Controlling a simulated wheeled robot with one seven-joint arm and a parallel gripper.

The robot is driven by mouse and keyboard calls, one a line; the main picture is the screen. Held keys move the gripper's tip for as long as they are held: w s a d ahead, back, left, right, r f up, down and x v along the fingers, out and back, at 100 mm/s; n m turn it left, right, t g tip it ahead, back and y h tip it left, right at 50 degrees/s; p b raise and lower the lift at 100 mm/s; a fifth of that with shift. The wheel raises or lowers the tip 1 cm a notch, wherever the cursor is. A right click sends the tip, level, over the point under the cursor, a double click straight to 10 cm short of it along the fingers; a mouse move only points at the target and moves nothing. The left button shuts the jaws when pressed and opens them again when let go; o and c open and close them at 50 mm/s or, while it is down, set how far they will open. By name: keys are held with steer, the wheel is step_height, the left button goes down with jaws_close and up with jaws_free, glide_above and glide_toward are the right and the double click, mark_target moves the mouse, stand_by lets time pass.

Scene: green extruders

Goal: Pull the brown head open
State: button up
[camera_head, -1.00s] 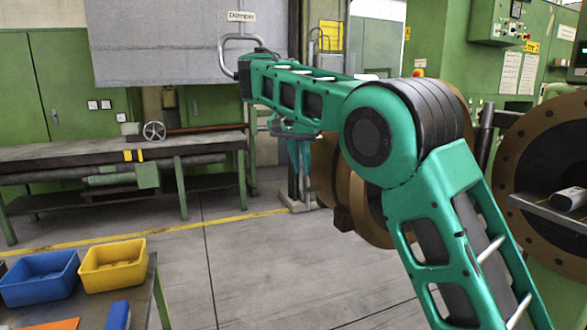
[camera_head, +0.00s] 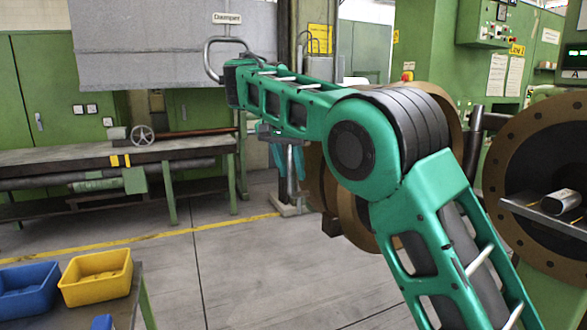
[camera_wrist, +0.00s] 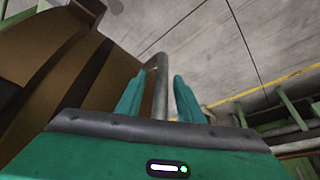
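The brown head (camera_head: 316,180) is a thick round brown piece, mostly hidden behind my arm in the head view. Its brown side fills the left of the wrist view (camera_wrist: 110,80). My gripper (camera_head: 289,158) points down beside the left edge of the brown head in the head view. In the wrist view its two teal fingers (camera_wrist: 157,97) are spread apart.
A brown bolted flange (camera_head: 510,155) with a shelf holding a metal piece stands at the right. A workbench (camera_head: 90,160) is at the back left. Yellow (camera_head: 97,292) and blue (camera_head: 28,310) bins sit on a table at the front left. The floor between is clear.

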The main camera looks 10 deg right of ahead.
steer(key=shift+r, duration=0.1)
steer(key=v, duration=1)
steer(key=shift+r, duration=0.25)
